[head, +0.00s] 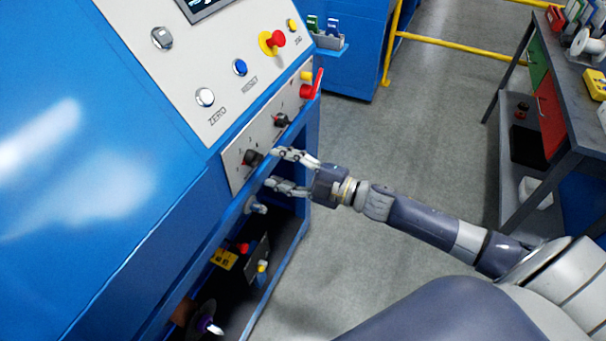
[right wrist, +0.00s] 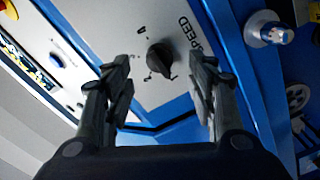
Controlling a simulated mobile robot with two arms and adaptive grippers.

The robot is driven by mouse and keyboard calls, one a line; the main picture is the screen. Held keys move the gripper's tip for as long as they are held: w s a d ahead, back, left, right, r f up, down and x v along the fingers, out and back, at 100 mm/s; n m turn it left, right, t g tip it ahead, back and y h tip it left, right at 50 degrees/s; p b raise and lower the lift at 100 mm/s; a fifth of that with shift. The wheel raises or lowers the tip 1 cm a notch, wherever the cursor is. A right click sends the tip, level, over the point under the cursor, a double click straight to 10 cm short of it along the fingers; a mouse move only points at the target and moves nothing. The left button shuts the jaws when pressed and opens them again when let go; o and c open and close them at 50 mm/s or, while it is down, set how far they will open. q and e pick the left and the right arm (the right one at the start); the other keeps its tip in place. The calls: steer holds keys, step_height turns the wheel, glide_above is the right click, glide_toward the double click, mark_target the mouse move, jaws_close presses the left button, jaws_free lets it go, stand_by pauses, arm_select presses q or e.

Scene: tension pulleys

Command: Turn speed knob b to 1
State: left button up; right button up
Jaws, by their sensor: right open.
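Two black rotary knobs sit on the pale front panel (head: 234,163) of the blue machine: a lower-left knob (head: 254,158) and a farther one (head: 282,121). My right gripper (head: 271,169) is open and empty, with its fingers pointing at the lower-left knob. In the right wrist view a black knob (right wrist: 160,58) shows between the open fingers (right wrist: 160,72), apart from both. The word SPEED is printed beside it. The letter that names the knob and its exact setting are too small to tell. My left gripper is not in view.
A red lever (head: 312,88) stands at the panel's right end. Above are a white button (head: 205,97), a blue button (head: 240,67) and a red emergency button (head: 278,39). A silver knob (head: 256,206) sits below my gripper.

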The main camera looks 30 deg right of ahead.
steer(key=v, duration=0.6)
steer(key=shift+s, duration=0.2)
steer(key=shift+d, duration=0.1)
